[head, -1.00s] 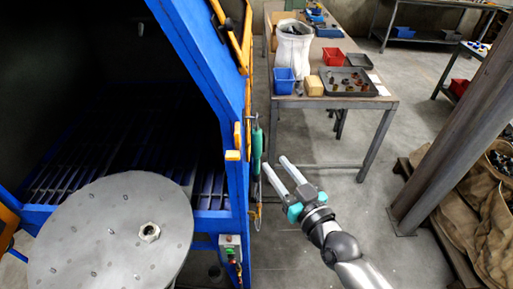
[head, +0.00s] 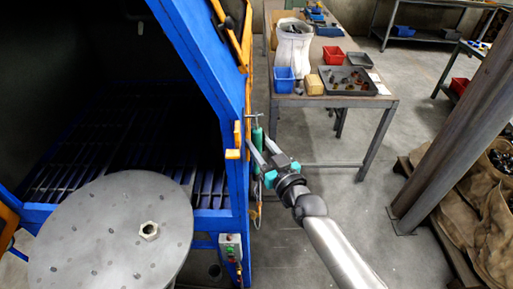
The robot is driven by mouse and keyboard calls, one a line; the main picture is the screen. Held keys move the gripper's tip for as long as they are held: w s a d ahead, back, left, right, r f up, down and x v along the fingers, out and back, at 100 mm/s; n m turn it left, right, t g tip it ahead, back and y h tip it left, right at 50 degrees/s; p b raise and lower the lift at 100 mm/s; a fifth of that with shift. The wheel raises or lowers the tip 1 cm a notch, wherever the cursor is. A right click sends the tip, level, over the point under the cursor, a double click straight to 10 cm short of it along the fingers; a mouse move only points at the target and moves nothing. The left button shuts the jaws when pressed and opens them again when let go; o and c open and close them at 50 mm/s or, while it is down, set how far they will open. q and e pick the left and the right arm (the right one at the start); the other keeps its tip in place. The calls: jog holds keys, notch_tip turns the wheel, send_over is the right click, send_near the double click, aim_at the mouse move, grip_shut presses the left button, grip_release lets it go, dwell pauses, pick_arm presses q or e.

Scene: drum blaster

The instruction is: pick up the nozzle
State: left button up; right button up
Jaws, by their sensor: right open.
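The nozzle (head: 258,134) appears to be the green piece hanging upright on the right side of the blue blasting cabinet (head: 205,75). A small metal bar shows at its top, and its lower part is partly hidden by my gripper. My right gripper (head: 258,144) is open, with its two pale fingers pointing up and left at the nozzle. In the picture the fingertips lie at either side of the green body; whether they touch it I cannot tell. My left gripper is out of view.
A round metal turntable (head: 95,235) stands in front of the cabinet opening. A small control box (head: 230,247) sits low on the cabinet's edge. Behind is a workbench (head: 345,102) with bins and a tray. A steel post (head: 445,130) stands at right; floor between is clear.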

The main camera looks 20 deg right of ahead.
grip_shut()
dwell(0.3)
jog(key=shift+r, duration=0.1)
jog(key=shift+r, duration=0.45)
jog(key=s+d+b, duration=0.2)
jog(key=d, duration=0.6)
jog(key=s+d+b, duration=0.2)
jog(key=s+d, duration=0.1)
jog(key=d, duration=0.6)
jog(key=shift+d+r, duration=0.2)
jog(key=shift+r, duration=0.05)
